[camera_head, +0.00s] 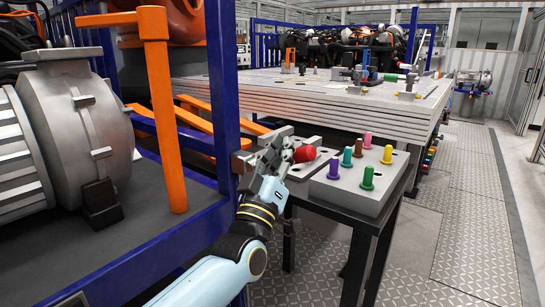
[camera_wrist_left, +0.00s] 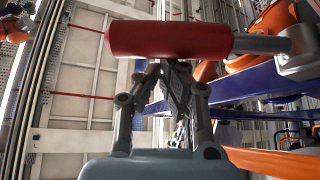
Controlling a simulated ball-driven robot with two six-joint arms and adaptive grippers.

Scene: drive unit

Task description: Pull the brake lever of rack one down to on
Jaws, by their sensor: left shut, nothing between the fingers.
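The brake lever has a red grip (camera_head: 305,153), seen nearly end-on in the head view, beside the blue rack post. In the left wrist view the red grip (camera_wrist_left: 168,40) lies crosswise, with a metal rod running right to a grey bracket (camera_wrist_left: 298,50). My left gripper (camera_head: 277,150) is shut and empty, just left of the grip in the head view. In the left wrist view its closed fingertips (camera_wrist_left: 172,72) are right at the grip's lower edge; I cannot tell whether they touch it. My right gripper is not in view.
The blue rack frame (camera_head: 224,100) and an orange post (camera_head: 162,110) stand at left, with a grey motor (camera_head: 75,110). A small black table with a grey peg block (camera_head: 345,190) and coloured pegs stands right of the gripper. Floor plates at right are clear.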

